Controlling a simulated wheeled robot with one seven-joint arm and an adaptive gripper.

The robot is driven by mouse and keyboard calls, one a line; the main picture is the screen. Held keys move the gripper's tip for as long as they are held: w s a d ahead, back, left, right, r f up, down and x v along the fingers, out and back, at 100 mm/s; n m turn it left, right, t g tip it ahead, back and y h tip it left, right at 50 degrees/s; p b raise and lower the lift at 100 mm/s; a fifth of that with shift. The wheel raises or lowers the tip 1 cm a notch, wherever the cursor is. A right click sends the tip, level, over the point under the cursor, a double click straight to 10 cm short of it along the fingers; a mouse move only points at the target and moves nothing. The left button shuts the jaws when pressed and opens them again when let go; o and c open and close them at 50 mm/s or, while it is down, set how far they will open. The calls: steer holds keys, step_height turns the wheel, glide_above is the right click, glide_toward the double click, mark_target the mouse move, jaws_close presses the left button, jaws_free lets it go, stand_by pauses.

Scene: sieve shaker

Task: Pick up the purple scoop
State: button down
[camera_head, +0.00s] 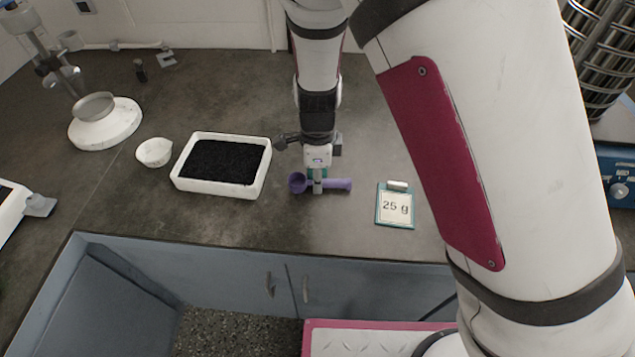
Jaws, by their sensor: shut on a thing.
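The purple scoop (338,184) is on or just above the dark bench top, its round bowl to the left and its handle to the right. I cannot tell whether it touches the bench. My gripper (318,187) points down at the scoop and is shut on it near the middle, between bowl and handle. The fingers hide a small part of the scoop.
A white tray (178,182) of black granules stands just left of the scoop, with a small white bowl (154,152) beyond it. A "25 g" clipboard sign (395,206) lies to the right. A sieve stack (600,60) stands far right. The bench's front edge is near.

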steer(key=shift+r, duration=0.15)
step_height(320, 180, up, 3)
steer(key=shift+r+p, duration=0.2)
steer(key=shift+p, duration=0.15)
steer(key=s+p, duration=0.1)
steer(key=s, duration=0.4)
steer(key=s+r, duration=0.1)
steer(key=s, duration=0.4)
steer(key=s+p, duration=0.1)
steer(key=s, duration=0.5)
steer(key=shift+a+r+p, duration=0.2)
steer(key=shift+a+p, duration=0.1)
steer(key=shift+a, duration=0.1)
steer(key=shift+w, duration=0.1)
